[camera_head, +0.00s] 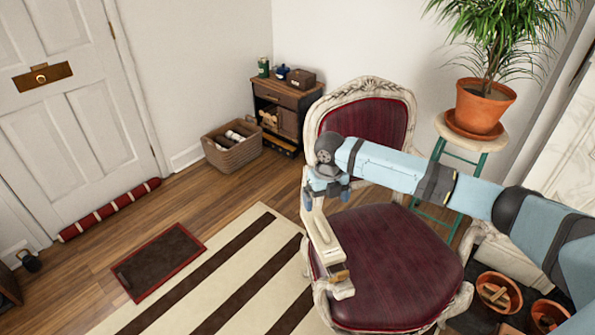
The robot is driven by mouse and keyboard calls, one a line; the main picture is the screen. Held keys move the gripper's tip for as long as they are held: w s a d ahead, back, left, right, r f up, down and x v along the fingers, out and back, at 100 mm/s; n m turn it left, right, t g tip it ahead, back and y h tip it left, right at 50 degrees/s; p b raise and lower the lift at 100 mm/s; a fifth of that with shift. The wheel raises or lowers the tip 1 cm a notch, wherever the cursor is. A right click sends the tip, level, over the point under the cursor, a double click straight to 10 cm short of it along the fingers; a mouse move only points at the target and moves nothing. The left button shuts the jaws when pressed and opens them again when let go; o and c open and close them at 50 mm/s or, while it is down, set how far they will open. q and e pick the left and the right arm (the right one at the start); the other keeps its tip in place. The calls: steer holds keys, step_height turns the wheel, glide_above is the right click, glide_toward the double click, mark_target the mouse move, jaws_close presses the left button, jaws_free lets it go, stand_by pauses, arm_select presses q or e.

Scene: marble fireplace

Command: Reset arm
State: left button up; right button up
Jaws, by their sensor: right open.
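My right arm reaches in from the right, above the red-seated armchair (395,265). My right gripper (327,192) points down at the chair's left side, over or near its pale left arm. The gripper is open, and I see nothing held in it. I cannot tell whether it touches the chair arm. My left gripper is not in view.
A potted plant (483,105) stands on a stool at right. A small cabinet (287,108) and wicker basket (232,147) stand by the back wall. A striped rug (235,275) and dark mat (160,262) lie on open floor at left.

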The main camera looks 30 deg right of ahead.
steer(key=shift+f, duration=0.1)
steer(key=s+a+f+m+t+y, duration=0.2)
steer(key=s+a+f+m, duration=0.45)
steer(key=a, duration=0.35)
steer(key=s+a+f+m+t+y, duration=0.3)
steer(key=s+a+f+m, duration=0.35)
steer(key=a, duration=0.25)
steer(key=s+r+m+t+h, duration=0.2)
steer(key=s+m+t, duration=0.4)
steer(key=s+m, duration=0.95)
arm_select(q)
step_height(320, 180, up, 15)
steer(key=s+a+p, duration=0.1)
steer(key=p, duration=1.9)
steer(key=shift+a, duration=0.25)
arm_select(e)
step_height(320, 180, up, 15)
steer(key=w+d+m, duration=0.1)
steer(key=d+m, duration=0.1)
steer(key=shift+w+r+m, duration=0.15)
steer(key=shift+w+m, duration=0.05)
steer(key=shift+m, duration=0.15)
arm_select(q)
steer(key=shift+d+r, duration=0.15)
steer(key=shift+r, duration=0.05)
